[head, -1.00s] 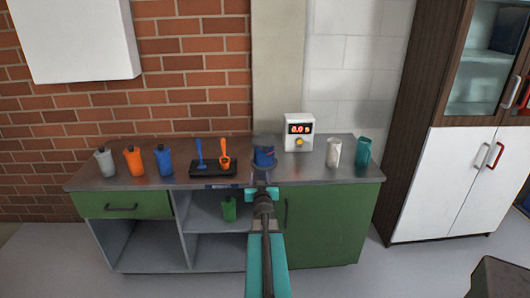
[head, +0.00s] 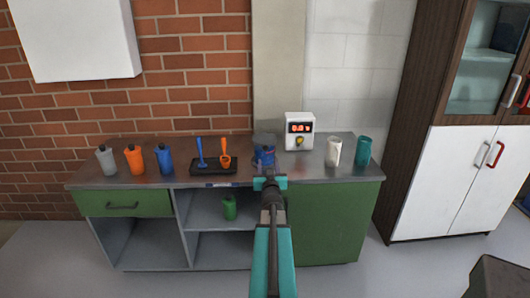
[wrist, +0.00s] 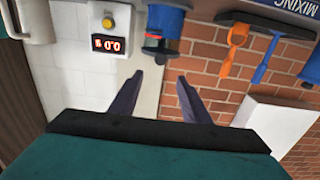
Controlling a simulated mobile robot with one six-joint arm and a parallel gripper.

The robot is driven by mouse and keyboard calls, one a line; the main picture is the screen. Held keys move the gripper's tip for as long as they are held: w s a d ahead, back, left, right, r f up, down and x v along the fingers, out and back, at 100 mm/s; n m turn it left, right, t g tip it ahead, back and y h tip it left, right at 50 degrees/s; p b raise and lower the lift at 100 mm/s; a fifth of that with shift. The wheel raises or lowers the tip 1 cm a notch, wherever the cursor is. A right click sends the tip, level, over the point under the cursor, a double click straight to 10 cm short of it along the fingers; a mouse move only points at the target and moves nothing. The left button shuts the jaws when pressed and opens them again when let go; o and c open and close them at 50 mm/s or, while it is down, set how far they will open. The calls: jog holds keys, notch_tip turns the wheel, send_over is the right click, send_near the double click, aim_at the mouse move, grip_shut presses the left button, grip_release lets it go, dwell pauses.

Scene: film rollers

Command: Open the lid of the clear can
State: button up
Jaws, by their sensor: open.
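The clear can (head: 264,153) stands on the counter near its middle, in line with my arm. It looks see-through with blue parts, and small red and green details show on it in the wrist view (wrist: 160,36). The wrist picture is upside down, so the can's top end points down towards my fingers. My gripper (head: 269,181) is in front of the can in the head view. In the wrist view my gripper (wrist: 160,76) has two dark fingers spread apart with nothing between them, just short of the can's top. Whether the lid is shut is too small to tell.
A white timer box (head: 299,131) stands behind and right of the can. A white cup (head: 333,151) and a teal cup (head: 364,151) are further right. A black tray (head: 213,167) with blue and orange tools is close left. Several bottles (head: 134,159) stand far left.

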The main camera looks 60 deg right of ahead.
aim_at(266, 148)
jog(key=shift+p+x, duration=1.6)
jog(key=shift+x, duration=4.65)
jog(key=shift+c, duration=0.3)
